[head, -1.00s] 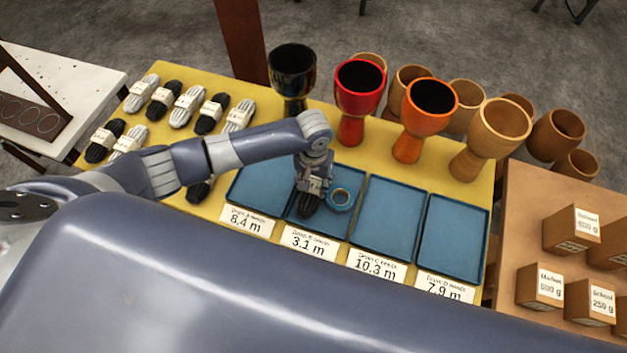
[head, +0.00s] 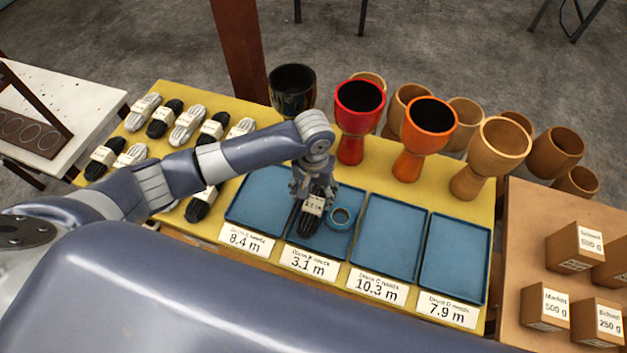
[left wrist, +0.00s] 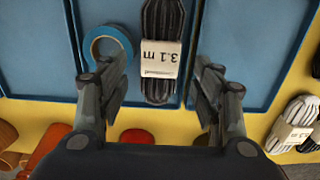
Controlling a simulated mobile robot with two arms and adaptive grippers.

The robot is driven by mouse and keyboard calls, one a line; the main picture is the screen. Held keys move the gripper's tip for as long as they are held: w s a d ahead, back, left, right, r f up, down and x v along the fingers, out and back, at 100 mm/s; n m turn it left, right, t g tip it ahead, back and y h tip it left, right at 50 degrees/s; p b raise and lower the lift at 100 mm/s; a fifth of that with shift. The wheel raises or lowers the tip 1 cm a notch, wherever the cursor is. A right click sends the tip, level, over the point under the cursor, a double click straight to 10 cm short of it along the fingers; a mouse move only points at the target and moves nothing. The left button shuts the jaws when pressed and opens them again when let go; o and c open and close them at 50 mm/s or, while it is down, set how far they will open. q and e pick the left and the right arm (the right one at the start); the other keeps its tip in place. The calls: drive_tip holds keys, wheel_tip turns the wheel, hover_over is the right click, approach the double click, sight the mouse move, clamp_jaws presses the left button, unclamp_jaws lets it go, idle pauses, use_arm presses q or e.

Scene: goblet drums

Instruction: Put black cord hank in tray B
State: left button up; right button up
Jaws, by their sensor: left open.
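A black cord hank (head: 307,222) with a white 3.1 m band lies in tray B (head: 334,245), the second blue tray from the left. A blue-and-tan ring (head: 342,217) lies in the same tray to its right. My left gripper (head: 314,180) is above the far end of the hank. In the left wrist view the gripper (left wrist: 162,68) is open, with a finger on either side of the hank (left wrist: 162,20) and gaps between. The blue ring (left wrist: 108,47) shows beside the left finger. My right gripper is not in view.
Trays A (head: 262,195), C (head: 388,240) and D (head: 453,258) are empty. Several black and white hanks (head: 187,125) lie at the table's left. Goblet drums, including a red one (head: 352,145) and an orange one (head: 410,167), stand behind the trays.

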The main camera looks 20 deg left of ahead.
sight(313, 205)
use_arm(q)
wheel_tip(313, 205, up, 7)
drive_tip(key=shift+b, duration=0.35)
drive_tip(key=shift+f, duration=0.1)
idle(0.3)
